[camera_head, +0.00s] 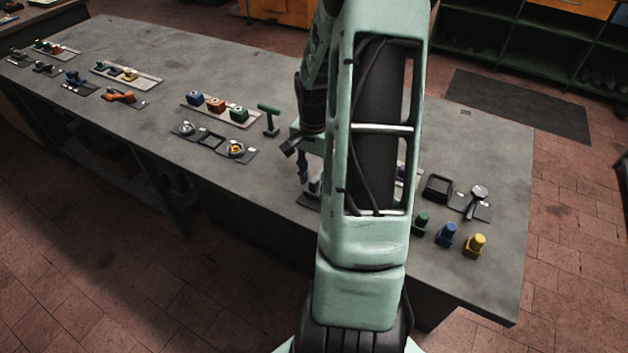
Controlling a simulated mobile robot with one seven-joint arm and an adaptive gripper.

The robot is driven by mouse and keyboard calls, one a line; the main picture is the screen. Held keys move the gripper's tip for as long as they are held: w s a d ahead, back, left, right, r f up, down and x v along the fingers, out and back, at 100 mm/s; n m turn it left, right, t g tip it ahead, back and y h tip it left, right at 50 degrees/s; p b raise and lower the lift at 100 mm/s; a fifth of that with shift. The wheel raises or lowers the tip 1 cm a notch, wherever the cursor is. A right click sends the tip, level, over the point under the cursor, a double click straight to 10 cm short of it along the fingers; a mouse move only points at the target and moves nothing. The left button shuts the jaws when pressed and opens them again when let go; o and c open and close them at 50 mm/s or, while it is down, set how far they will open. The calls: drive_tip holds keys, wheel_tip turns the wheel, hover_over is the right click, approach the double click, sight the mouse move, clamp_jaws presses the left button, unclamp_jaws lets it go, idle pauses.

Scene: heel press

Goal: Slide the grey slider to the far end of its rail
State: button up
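My gripper (304,175) points down over the front middle of the table (280,180), just left of my arm, which covers much of the view. Its fingers are dark and small here, and I cannot tell whether they are open or shut. Below the fingertips a small light grey piece (313,187) shows on a dark plate; it may be the grey slider, but I cannot tell for sure. My arm hides the rest of that plate, and any rail there. I cannot tell whether the fingers touch the grey piece.
A green T-shaped handle (269,119) stands left of my gripper. Farther left is a tray of coloured blocks (215,105) and a plate with round fittings (212,141). Right of my arm stand blue (446,236) and yellow (475,246) pegs and a black square frame (437,187).

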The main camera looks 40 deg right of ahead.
drive_tip(key=shift+f, duration=0.5)
clamp_jaws()
